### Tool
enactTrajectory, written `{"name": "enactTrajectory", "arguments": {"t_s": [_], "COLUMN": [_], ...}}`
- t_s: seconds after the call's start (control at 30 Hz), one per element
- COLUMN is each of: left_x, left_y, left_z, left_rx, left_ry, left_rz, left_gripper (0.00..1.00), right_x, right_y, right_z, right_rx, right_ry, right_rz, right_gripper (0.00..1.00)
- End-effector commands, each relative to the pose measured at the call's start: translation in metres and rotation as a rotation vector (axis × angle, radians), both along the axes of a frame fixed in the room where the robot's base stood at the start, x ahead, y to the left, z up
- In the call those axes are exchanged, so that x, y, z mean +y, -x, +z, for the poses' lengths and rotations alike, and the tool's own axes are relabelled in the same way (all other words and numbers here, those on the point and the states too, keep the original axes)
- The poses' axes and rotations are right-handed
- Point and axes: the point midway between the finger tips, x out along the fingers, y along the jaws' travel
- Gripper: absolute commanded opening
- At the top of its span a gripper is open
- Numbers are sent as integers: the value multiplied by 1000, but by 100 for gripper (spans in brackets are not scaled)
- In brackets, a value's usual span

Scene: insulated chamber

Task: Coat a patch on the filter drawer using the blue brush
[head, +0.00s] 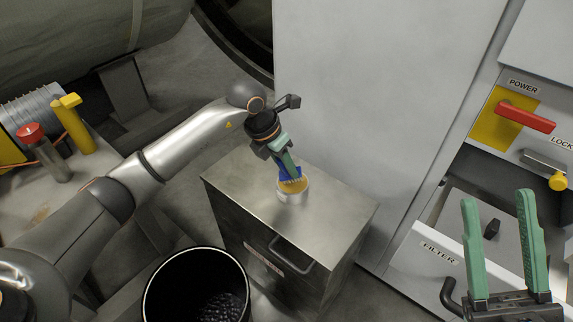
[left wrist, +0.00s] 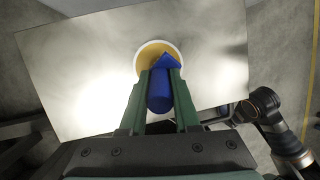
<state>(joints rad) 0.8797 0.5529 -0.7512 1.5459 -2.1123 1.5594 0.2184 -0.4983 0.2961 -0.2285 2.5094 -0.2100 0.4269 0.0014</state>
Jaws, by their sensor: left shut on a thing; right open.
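The blue brush (head: 293,184) is held by my left gripper (head: 287,166), which is shut on its handle. Its bristle end is at or in a round white tub (head: 293,197) of amber stuff on the metal cabinet top. The left wrist view shows the blue brush (left wrist: 160,88) between the green fingers (left wrist: 159,92), over the tub (left wrist: 142,66). The filter drawer (head: 438,257), labelled FILTER, is at the lower right and looks pulled out. My right gripper (head: 501,245) is open and empty in front of it, hiding part of it.
The metal cabinet (head: 335,207) has a front handle. A black bin (head: 160,289) with dark contents stands before it. A red POWER handle (head: 525,117) and a yellow-tipped LOCK lever (head: 545,163) sit above the drawer. A bench with a red-capped cylinder (head: 42,150) is at left.

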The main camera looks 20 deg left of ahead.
Motion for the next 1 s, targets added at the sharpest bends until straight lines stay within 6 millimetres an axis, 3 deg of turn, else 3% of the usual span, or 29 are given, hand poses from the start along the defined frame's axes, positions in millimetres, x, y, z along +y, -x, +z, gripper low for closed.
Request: {"name": "enactTrajectory", "arguments": {"t_s": [0.7, 1.0], "left_x": [0, 0], "left_y": [-1, -1], "left_z": [63, 66], "left_rx": [-5, -4], "left_ry": [1, 2], "left_rz": [0, 0], "left_gripper": [0, 0], "right_x": [-1, -1], "right_y": [0, 0], "right_z": [51, 53], "right_rx": [-3, -3], "right_ry": [-2, -2], "right_rz": [-2, -2], "right_gripper": [50, 50]}}
